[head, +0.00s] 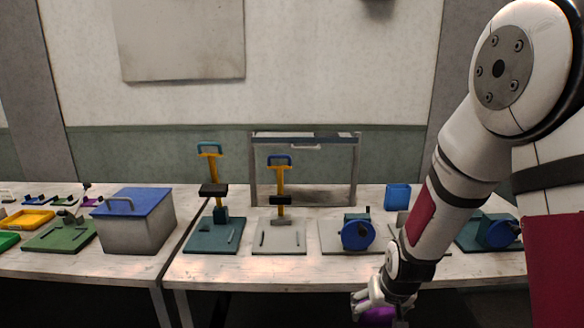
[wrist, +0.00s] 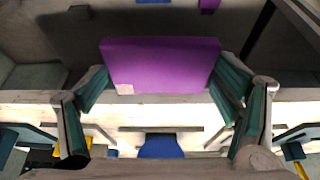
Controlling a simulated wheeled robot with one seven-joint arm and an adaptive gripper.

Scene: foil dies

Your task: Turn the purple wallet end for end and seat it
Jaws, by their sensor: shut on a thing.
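The purple wallet (wrist: 160,62) is a flat block with a small pale patch near its lower left corner in the wrist view. My gripper (wrist: 163,82) is shut on it, with one green-padded finger at each side. In the head view my gripper (head: 383,298) hangs low at the front edge of the right table. There the wallet (head: 378,317) shows only in part, cut off by the bottom of the picture. Which of the stations is the wallet's seat I cannot tell.
On the right table (head: 215,267) stand two yellow-posted presses (head: 210,165) (head: 280,185), blue-wheeled devices (head: 357,233) (head: 497,231), a blue bin (head: 397,196) and a grey frame (head: 354,170). The left table holds a blue-lidded box (head: 138,235), a green plate (head: 55,238) and a yellow tray (head: 27,219).

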